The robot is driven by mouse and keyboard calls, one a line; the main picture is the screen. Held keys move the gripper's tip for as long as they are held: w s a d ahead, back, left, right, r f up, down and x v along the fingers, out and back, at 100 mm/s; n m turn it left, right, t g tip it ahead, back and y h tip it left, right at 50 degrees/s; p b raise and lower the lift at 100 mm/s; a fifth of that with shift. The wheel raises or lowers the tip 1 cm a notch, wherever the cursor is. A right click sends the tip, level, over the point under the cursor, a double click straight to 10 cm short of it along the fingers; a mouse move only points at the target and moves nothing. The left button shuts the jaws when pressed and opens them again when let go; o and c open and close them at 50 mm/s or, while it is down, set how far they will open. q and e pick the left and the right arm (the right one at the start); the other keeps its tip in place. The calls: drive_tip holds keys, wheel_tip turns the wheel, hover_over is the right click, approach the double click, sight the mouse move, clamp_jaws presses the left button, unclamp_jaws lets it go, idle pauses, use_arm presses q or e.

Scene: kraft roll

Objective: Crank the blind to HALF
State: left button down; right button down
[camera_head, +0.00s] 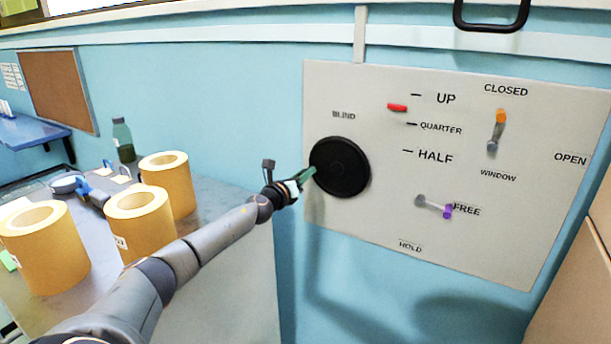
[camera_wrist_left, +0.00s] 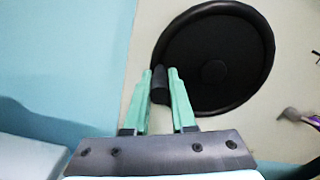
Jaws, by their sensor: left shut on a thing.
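The blind crank is a black disc (camera_head: 342,168) on the grey wall panel, under the word BLIND. It also shows in the left wrist view (camera_wrist_left: 222,60), with a short black handle (camera_wrist_left: 159,84) at its left edge. My left gripper (camera_head: 308,174) has its green fingers at the disc's left edge, shut on the handle. The fingers also show in the left wrist view (camera_wrist_left: 160,92), one on each side of the handle. A red marker (camera_head: 397,108) sits just below the UP line, above the QUARTER and HALF (camera_head: 435,156) lines. My right gripper is not in view.
The panel (camera_head: 380,230) also bears an orange-tipped window lever (camera_head: 501,118) near CLOSED and a purple-tipped lever (camera_head: 447,211) at FREE. Paper rolls (camera_head: 140,225), a green bottle (camera_head: 122,140) and a tape dispenser-like object (camera_head: 72,184) stand on the table at left.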

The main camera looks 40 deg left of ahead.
use_arm(q)
drive_tip(key=shift+a+r, duration=0.15)
drive_tip(key=shift+r, duration=0.1)
drive_tip(key=c, duration=1)
unclamp_jaws()
drive_tip(key=shift+o, duration=1.2)
drive_tip(key=shift+f, duration=0.15)
drive_tip(key=v, duration=1.2)
drive_tip(key=shift+s+b, duration=0.25)
drive_tip(key=shift+b, duration=0.05)
